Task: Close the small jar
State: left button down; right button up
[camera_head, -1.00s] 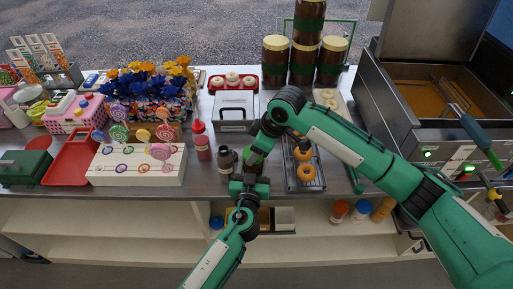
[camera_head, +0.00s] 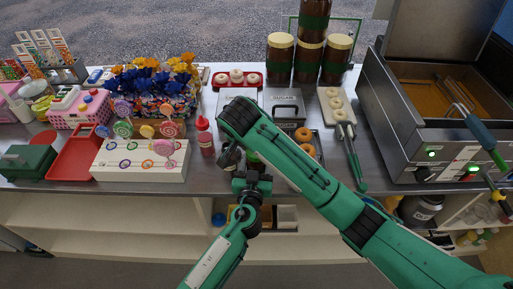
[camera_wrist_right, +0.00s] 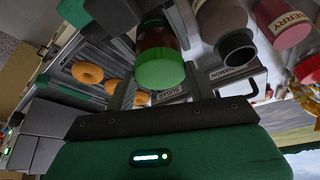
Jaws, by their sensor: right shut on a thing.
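The small jar (camera_wrist_right: 155,38) shows in the right wrist view as a brown body behind a round green lid (camera_wrist_right: 160,69). My right gripper (camera_wrist_right: 160,88) is shut on the green lid, with a finger on each side. The lid is in line with the jar's body; I cannot tell whether it is fully seated. In the head view, a bit of green (camera_head: 254,161) shows between my arms, and my right gripper is hidden by its arm. My left gripper (camera_head: 247,176) is at the jar near the counter's front edge; its fingers are hidden there.
A dark open-mouthed bottle (camera_wrist_right: 235,46) and a raspberry bottle (camera_wrist_right: 286,22) are close beside the jar. Doughnuts (camera_head: 304,134) lie on a rack to the right. A white lollipop stand (camera_head: 140,162) and red bottle (camera_head: 205,138) are to the left. The fryer (camera_head: 440,110) is at right.

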jog(key=shift+m, duration=0.3)
jog(key=o, duration=1)
jog(key=shift+c, duration=0.2)
jog(key=shift+w+a+r, duration=0.15)
jog(key=shift+w+r, duration=0.05)
jog(key=shift+r, duration=0.65)
jog(key=shift+d+r, duration=0.2)
jog(key=shift+r, duration=0.15)
jog(key=shift+v, duration=1.05)
jog(key=shift+w+d+r, duration=0.1)
jog(key=shift+w+d, duration=0.05)
